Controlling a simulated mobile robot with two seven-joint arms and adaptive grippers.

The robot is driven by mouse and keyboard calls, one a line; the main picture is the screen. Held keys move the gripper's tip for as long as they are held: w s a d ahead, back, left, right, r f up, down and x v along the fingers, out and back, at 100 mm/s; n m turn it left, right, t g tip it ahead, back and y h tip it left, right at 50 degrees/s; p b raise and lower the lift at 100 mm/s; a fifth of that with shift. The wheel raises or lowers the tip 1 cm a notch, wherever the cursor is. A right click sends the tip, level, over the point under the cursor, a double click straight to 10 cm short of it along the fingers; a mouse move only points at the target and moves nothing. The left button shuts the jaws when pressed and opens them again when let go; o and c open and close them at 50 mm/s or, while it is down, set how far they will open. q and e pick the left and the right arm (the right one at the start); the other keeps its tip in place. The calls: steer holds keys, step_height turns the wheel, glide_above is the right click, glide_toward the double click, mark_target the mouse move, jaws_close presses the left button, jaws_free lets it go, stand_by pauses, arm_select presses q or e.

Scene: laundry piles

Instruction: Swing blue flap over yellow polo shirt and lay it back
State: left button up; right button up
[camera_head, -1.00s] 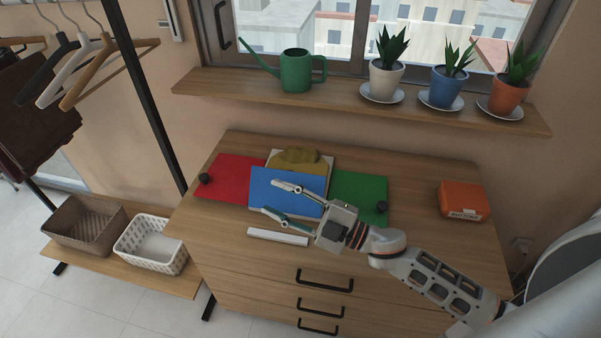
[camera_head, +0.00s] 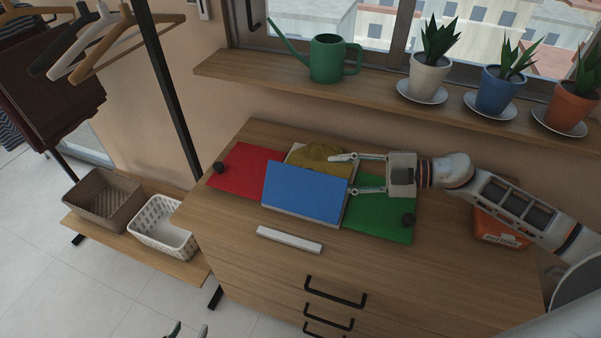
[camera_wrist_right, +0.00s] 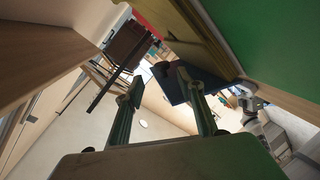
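The blue flap (camera_head: 305,192) covers the near part of the yellow polo shirt (camera_head: 318,157), whose far part shows beyond its upper edge. The red panel (camera_head: 243,170) lies to its left and the green panel (camera_head: 380,215) to its right. My right gripper (camera_head: 343,174) is open at the flap's far right corner, fingers pointing left. In the right wrist view, the blue flap (camera_wrist_right: 170,84) shows by the spread fingertips; contact is unclear. My left gripper (camera_head: 188,331) is open at the bottom edge, over the floor, mostly cut off.
A white bar (camera_head: 290,240) lies on the dresser top (camera_head: 235,225) in front of the flap. An orange box (camera_head: 497,229) stands at right, partly behind my right arm. The shelf (camera_head: 380,100) with a watering can (camera_head: 327,62) and potted plants runs above the back.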

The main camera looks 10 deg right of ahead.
mark_target(310, 174)
steer(key=shift+w+a+f, duration=0.1)
steer(key=shift+f, duration=0.25)
steer(key=shift+w+a+f, duration=0.1)
steer(key=shift+w+a, duration=0.15)
steer(key=shift+a, duration=0.05)
steer(key=x, duration=0.6)
steer(key=shift+w+a, duration=0.1)
steer(key=shift+a, duration=0.25)
steer(key=shift+c, duration=0.3)
jaws_close()
